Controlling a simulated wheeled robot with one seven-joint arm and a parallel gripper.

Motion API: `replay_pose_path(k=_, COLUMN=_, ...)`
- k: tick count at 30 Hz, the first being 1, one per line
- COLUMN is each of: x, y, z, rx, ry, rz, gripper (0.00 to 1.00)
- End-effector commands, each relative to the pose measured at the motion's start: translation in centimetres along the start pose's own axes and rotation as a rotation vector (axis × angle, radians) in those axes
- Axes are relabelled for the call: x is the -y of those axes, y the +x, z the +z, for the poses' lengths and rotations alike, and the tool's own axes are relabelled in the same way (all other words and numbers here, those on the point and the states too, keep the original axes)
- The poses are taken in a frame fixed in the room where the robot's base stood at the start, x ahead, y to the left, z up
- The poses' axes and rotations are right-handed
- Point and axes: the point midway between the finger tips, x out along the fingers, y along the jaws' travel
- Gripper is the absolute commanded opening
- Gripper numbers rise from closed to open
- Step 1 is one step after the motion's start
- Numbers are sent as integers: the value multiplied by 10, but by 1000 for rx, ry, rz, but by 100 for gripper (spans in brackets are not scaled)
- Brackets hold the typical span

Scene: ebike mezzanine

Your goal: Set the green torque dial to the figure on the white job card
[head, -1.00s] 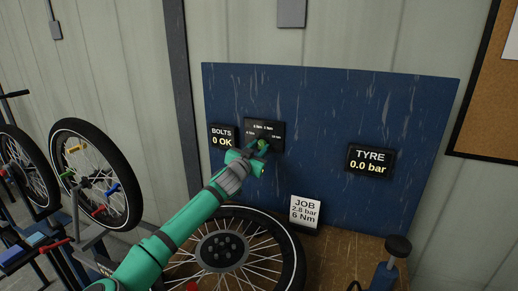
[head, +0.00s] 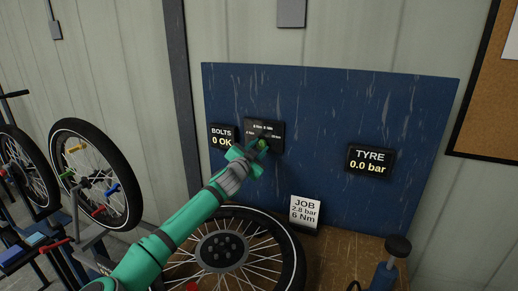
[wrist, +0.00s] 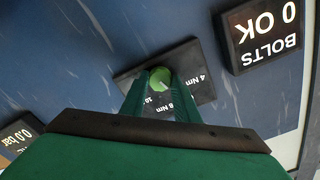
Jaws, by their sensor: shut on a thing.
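The green torque dial (head: 262,143) sits on a dark plate (head: 275,127) on the blue board, with Nm figures around it. It also shows in the wrist view (wrist: 160,77), round, with a pale pointer mark. My gripper (head: 255,150) is shut on the dial, its fingers on either side. In the wrist view, "4 Nm", "8 Nm" and part of "10" can be read on the plate; my fingers hide the rest. I cannot tell for sure which figure the pointer meets. The white job card (head: 305,212) reads "JOB 2.8 bar 6 Nm".
A BOLTS display (head: 222,137) reading "0 OK" is just left of the dial plate. A TYRE display (head: 370,160) reading "0.0 bar" is on the right. A spoked wheel (head: 270,238) lies below my arm. A pump handle (head: 398,246) stands at the front right.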

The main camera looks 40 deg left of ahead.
Motion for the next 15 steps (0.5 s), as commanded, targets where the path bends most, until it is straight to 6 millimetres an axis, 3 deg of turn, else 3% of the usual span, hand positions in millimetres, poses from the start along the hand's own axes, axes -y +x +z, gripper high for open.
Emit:
replay_pose_path(k=4, x=2, y=0, z=-2, rx=-3, ry=0, rz=-2, gripper=6)
replay_pose_path(k=5, x=2, y=0, z=-2, rx=-3, ry=0, rz=-2, gripper=35)
replay_pose_path(k=6, x=2, y=0, z=-2, rx=-3, ry=0, rz=-2, gripper=45)
replay_pose_path(k=15, x=1, y=0, z=0, rx=-1, ry=-1, rz=-1, gripper=47)
